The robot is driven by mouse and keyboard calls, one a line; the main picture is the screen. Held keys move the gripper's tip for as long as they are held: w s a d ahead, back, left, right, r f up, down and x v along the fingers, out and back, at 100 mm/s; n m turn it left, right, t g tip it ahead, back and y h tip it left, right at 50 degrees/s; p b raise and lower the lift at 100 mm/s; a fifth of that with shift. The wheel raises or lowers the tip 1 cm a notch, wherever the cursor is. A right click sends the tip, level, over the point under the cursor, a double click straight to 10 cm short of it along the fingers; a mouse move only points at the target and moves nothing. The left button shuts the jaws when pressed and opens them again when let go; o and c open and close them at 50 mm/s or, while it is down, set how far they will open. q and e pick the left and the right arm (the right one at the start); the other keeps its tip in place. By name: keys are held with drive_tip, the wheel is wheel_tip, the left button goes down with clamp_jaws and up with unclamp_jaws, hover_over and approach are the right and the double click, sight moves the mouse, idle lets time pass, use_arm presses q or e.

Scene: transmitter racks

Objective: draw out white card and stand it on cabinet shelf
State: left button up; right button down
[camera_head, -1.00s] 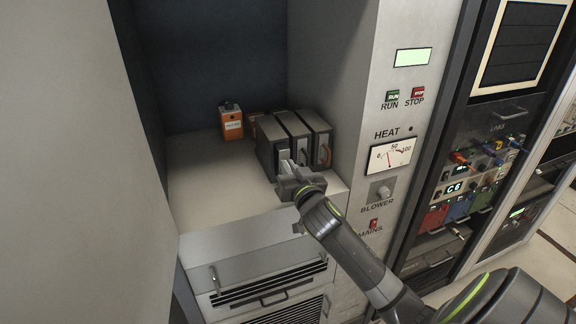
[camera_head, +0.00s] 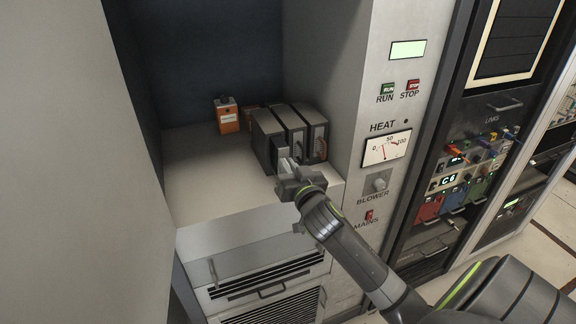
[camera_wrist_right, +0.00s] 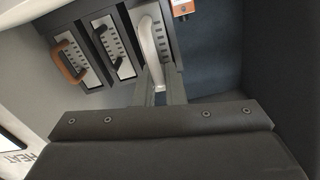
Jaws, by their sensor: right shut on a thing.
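The white card, the one with the pale handle, is the leftmost of three upright dark-cased units on the cabinet shelf (camera_head: 205,185) in the head view (camera_head: 264,124). In the right wrist view its slotted front (camera_wrist_right: 136,33) and white handle (camera_wrist_right: 152,38) show at the top centre. My right gripper (camera_head: 284,162) is at the front of this unit. In the wrist view its fingers (camera_wrist_right: 160,80) are shut on the white handle. The card stands upright beside the other two; I cannot tell whether it is drawn forward. My left gripper is not in view.
Beside it stand a unit with a black handle (camera_wrist_right: 115,53) and one with an orange handle (camera_wrist_right: 69,62). An orange box (camera_head: 227,118) stands at the shelf's back. The shelf's left part is clear. The control panel (camera_head: 392,110) rises on the right.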

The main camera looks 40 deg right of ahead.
drive_tip(key=shift+s+f, duration=0.15)
drive_tip(key=shift+s+a, duration=0.15)
drive_tip(key=shift+s, duration=0.55)
drive_tip(key=c, duration=1.4)
unclamp_jaws()
drive_tip(key=shift+c, duration=0.2)
drive_tip(key=v, duration=0.8)
